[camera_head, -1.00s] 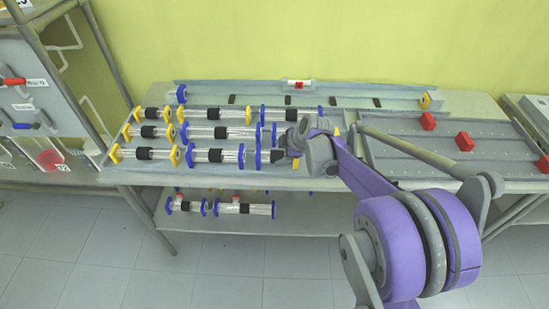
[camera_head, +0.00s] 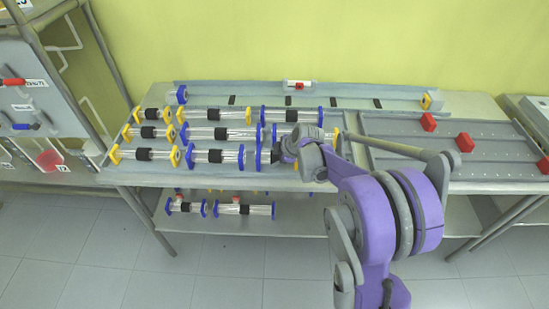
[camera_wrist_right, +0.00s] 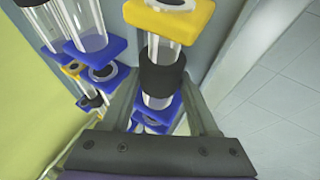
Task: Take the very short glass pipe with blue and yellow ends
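In the right wrist view a short glass pipe (camera_wrist_right: 161,82) has a yellow end at the top, a black band in the middle and blue at the lower end. My right gripper (camera_wrist_right: 160,98) has a finger on each side of it, apparently open with the black band between them; contact is unclear. In the head view my right gripper (camera_head: 281,152) is over the right end of the front row on the rack, beside a blue end (camera_head: 262,158). It hides most of the pipe there. My left gripper is not in view.
Several other glass pipes (camera_head: 208,133) lie in rows to the left, close to my right gripper. A long rail (camera_head: 330,92) with a small white, red-marked piece runs behind. A grey panel with red blocks (camera_head: 463,142) is at the right. More pipes (camera_head: 244,209) lie on the lower shelf.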

